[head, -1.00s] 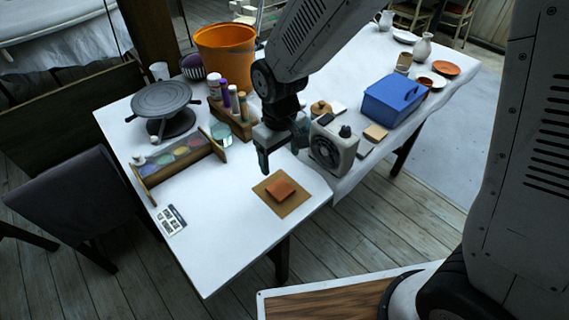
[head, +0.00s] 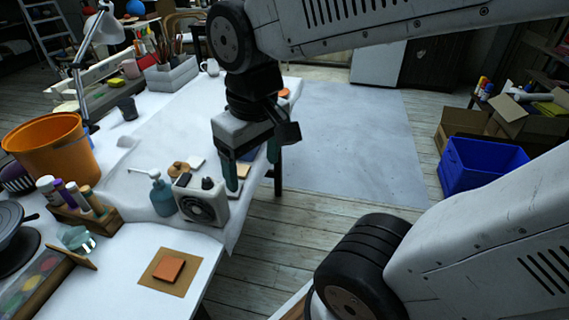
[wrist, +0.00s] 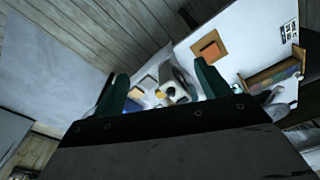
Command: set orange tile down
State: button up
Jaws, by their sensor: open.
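The orange tile (head: 169,269) lies flat on a square tan board (head: 186,283) near the front corner of the white table. The tile (wrist: 209,49) and board also show at the upper part of the wrist view. My gripper (head: 254,175) is open and empty. It hangs in the air, up and right of the tile in the head view and apart from it, close to the grey box with a round grille (head: 203,203). In the wrist view both fingers (wrist: 163,85) stand apart with nothing held between them.
A blue-grey pump bottle (head: 162,195) stands beside the grille box. A wooden bottle rack (head: 85,218), an orange bucket (head: 60,150) and a glass jar (head: 76,239) stand left. A blue crate (head: 478,166) sits on the floor at right. The floor beyond the table edge is open.

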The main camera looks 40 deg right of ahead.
jog(key=shift+m, duration=0.6)
jog(key=s, duration=0.1)
jog(key=s+d, duration=0.1)
jog(key=s, duration=0.1)
jog(key=s+d+r, duration=0.1)
jog(key=s, duration=0.1)
jog(key=shift+s+d+r, duration=0.1)
jog(key=shift+s+d, duration=0.05)
